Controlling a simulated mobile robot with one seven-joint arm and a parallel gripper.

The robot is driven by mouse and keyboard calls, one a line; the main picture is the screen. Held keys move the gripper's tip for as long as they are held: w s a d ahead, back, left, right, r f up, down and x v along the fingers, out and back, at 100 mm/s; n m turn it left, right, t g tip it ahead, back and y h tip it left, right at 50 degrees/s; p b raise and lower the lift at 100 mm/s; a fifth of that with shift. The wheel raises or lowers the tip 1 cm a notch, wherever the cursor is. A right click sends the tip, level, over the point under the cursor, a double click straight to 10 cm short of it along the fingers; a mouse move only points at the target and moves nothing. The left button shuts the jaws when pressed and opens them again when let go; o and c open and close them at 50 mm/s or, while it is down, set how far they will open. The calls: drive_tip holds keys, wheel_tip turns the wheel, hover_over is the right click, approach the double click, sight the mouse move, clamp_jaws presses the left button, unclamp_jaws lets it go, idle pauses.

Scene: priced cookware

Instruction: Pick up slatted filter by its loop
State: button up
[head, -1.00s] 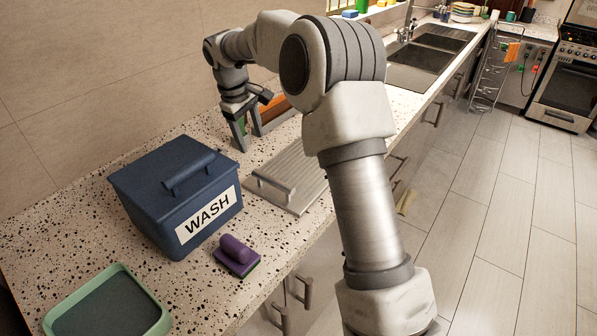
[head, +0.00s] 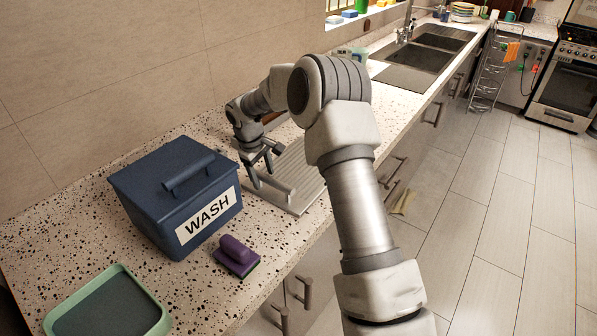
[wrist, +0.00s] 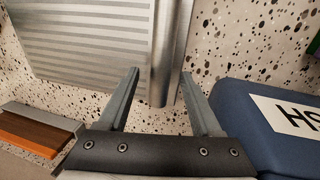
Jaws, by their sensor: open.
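The slatted filter (head: 308,178) is a flat grey metal panel lying on the speckled counter. Its loop (head: 274,188), a raised metal bar, runs along the panel's near-left edge. In the wrist view the slats (wrist: 85,45) fill the upper left, and the loop (wrist: 166,45) shows as a thick bar. My gripper (head: 265,178) is open and empty, pointing down at the loop. In the wrist view the gripper (wrist: 160,74) has one finger on each side of the bar's near end. Neither finger visibly presses on it; the exact height gap cannot be told.
A blue lidded box marked WASH (head: 178,200) stands close to the left of the filter. A purple-handled scrubber (head: 236,256) and a green-rimmed tray (head: 107,305) lie nearer. An orange-brown block in a grey frame (wrist: 35,130) shows in the wrist view. The sink (head: 425,55) is farther back.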

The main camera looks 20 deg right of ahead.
drive_tip(key=shift+w+d+f, duration=0.1)
drive_tip(key=shift+w+f, duration=0.05)
drive_tip(key=shift+f, duration=0.6)
clamp_jaws()
drive_tip(key=shift+r, duration=0.1)
idle(0.8)
